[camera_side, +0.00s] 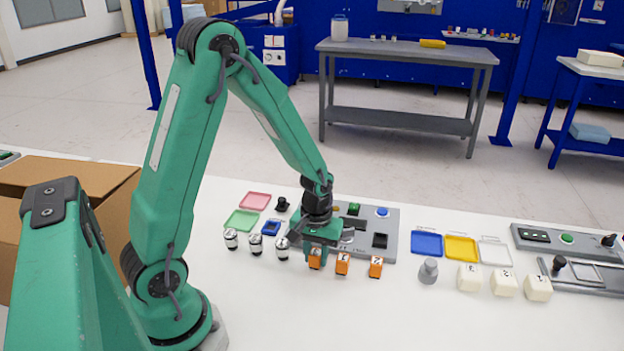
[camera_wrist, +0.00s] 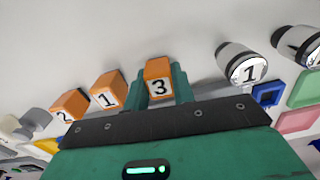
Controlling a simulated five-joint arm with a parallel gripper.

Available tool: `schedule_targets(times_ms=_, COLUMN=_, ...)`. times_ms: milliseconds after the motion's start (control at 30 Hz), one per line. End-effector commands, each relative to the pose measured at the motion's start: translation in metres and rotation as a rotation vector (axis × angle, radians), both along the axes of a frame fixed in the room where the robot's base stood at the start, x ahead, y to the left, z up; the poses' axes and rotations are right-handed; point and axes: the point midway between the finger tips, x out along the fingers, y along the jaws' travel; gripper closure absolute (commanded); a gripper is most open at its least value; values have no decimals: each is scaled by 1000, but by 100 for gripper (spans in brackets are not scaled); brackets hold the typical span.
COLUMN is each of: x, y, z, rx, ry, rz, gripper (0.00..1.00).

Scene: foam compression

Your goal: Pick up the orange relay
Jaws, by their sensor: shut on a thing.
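Three orange relays stand in a row on the white table. In the wrist view they carry white labels: relay 3 (camera_wrist: 158,84), relay 1 (camera_wrist: 107,92) and relay 2 (camera_wrist: 71,106). My gripper (camera_side: 315,257) is shut on relay 3, with its green fingers (camera_wrist: 158,90) on either side of it. Relay 3 is the leftmost of the row in the side view, and the fingers partly cover it there. Relay 1 (camera_side: 342,263) and relay 2 (camera_side: 376,267) stand free to its right. I cannot tell whether relay 3 touches the table.
Silver-and-black cylinders (camera_side: 255,244) stand to the left. A grey panel (camera_side: 391,223) with buttons lies behind my gripper. Cream blocks (camera_side: 503,283) and a grey knobbed piece (camera_side: 428,270) stand to the right, near coloured trays (camera_side: 460,247). The table front is clear.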

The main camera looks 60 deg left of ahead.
Motion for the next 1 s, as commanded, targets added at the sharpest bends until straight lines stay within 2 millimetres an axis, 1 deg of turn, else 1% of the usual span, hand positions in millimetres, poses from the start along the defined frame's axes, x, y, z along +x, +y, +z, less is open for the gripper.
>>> schedule_targets(times_ms=233, x=0, y=0, z=1, rx=1, ry=-1, rz=0, gripper=97)
schedule_targets(times_ms=367, x=0, y=0, z=6, rx=0, ry=-1, rz=0, gripper=97)
schedule_targets(times_ms=567, x=1, y=0, z=20, rx=0, ry=-4, rz=0, gripper=97)
schedule_targets(times_ms=767, x=1, y=-1, z=44, rx=1, ry=-4, rz=-1, gripper=97)
schedule_targets(times_ms=1000, x=-14, y=-39, z=66, rx=0, ry=-5, rz=-7, gripper=97)
